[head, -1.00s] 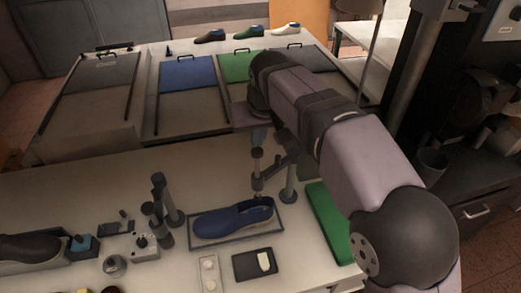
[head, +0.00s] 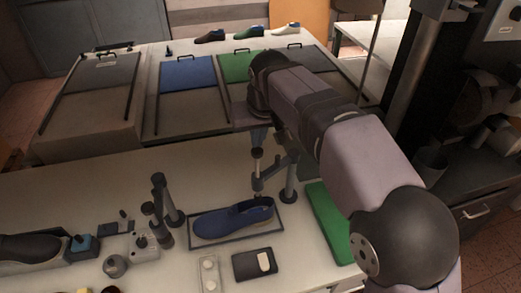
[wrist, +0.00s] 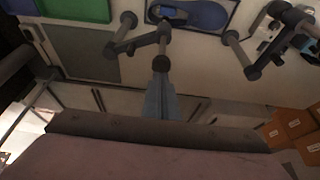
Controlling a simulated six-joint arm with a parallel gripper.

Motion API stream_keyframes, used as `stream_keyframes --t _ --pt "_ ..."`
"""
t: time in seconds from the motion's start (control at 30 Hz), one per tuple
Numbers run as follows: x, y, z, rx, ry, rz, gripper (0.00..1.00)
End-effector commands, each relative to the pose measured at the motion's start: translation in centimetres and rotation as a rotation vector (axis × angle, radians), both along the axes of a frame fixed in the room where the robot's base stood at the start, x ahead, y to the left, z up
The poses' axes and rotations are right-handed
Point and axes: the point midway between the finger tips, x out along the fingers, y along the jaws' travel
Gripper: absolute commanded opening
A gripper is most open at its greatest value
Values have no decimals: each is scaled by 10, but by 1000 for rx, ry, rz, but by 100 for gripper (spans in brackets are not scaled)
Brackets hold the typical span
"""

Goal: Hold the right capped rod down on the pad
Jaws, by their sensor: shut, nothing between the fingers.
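The right capped rod (head: 257,168) hangs upright on the arm of the right stand (head: 291,180), by the heel end of a blue shoe (head: 232,219). The shoe lies in a dark-rimmed tray (head: 205,242). My gripper (head: 258,143) is shut and points down just above the rod's dark cap. In the wrist view my gripper (wrist: 161,64) meets the capped rod (wrist: 163,38) at its top end; I cannot tell whether they touch. The pad under the rod cannot be made out clearly. The left stand (head: 169,203) carries another rod (head: 154,222).
A green block (head: 329,223) lies right of the tray. A dark plate with a white piece (head: 254,264) and a pale strip (head: 208,272) lie in front. A dark shoe (head: 30,248) and small fittings (head: 115,265) are at left. The table behind the left stand is clear.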

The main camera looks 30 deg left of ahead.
Motion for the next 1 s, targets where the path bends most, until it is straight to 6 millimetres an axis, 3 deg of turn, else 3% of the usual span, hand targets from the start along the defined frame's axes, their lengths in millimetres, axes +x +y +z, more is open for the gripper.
stream_keyframes --t 0.37,1.0 --pt "0 0 -2 0 0 0 0" --pt "0 0 -25 -1 1 0 0"
